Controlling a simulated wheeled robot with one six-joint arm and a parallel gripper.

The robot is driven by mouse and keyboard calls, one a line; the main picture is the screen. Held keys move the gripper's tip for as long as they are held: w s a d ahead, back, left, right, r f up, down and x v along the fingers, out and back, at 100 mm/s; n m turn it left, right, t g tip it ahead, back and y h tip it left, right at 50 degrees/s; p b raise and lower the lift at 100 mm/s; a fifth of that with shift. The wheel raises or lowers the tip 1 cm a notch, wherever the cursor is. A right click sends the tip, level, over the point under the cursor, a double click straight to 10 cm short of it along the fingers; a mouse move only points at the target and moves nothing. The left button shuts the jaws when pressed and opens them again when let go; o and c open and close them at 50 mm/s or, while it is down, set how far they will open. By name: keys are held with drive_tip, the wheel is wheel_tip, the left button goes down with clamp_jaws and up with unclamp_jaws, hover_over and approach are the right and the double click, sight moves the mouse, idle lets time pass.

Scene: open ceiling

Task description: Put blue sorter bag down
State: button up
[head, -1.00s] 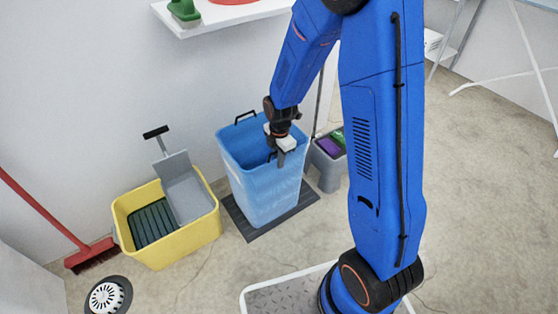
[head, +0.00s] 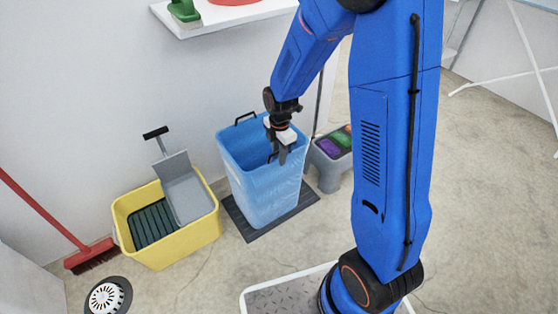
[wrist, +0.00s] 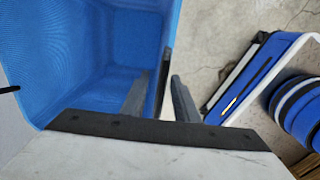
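The blue sorter bag (head: 268,195), a tall open-topped bin-like bag with black handles, stands upright on a dark mat (head: 307,197) on the floor. Its inside looks empty in the wrist view (wrist: 75,60). My gripper (head: 282,158) is at the bag's right front rim. In the wrist view the two grey fingers (wrist: 160,90) are apart, one over the inside of the bag and one outside. A dark handle strip (wrist: 165,75) stands between them, with a gap beside the right finger. Whether a finger touches the handle cannot be told.
A yellow mop bucket (head: 178,245) with a grey wringer stands left of the bag. A shelf (head: 225,15) hangs above. A red broom (head: 90,253) leans at the left.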

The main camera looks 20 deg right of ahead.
wheel_tip(320, 180, up, 9)
drive_tip(key=shift+s+f, duration=0.1)
drive_tip(key=shift+s, duration=0.05)
drive_tip(key=s+d+r+m+t, duration=0.1)
drive_tip(key=s+d+r+m, duration=0.2)
drive_tip(key=s+r+m, duration=0.3)
drive_tip(key=s+d+r+m+t, duration=0.2)
drive_tip(key=s+r+m, duration=0.4)
drive_tip(key=s, duration=0.6)
drive_tip(key=s+d+r+m+t, duration=0.1)
drive_tip(key=s+d+r+m, duration=0.2)
drive_tip(key=s+r+m, duration=0.3)
drive_tip(key=s+m, duration=0.3)
drive_tip(key=s, duration=0.1)
drive_tip(key=shift+d+m+t, duration=0.3)
drive_tip(key=shift+d, duration=0.1)
drive_tip(key=shift+r, duration=0.1)
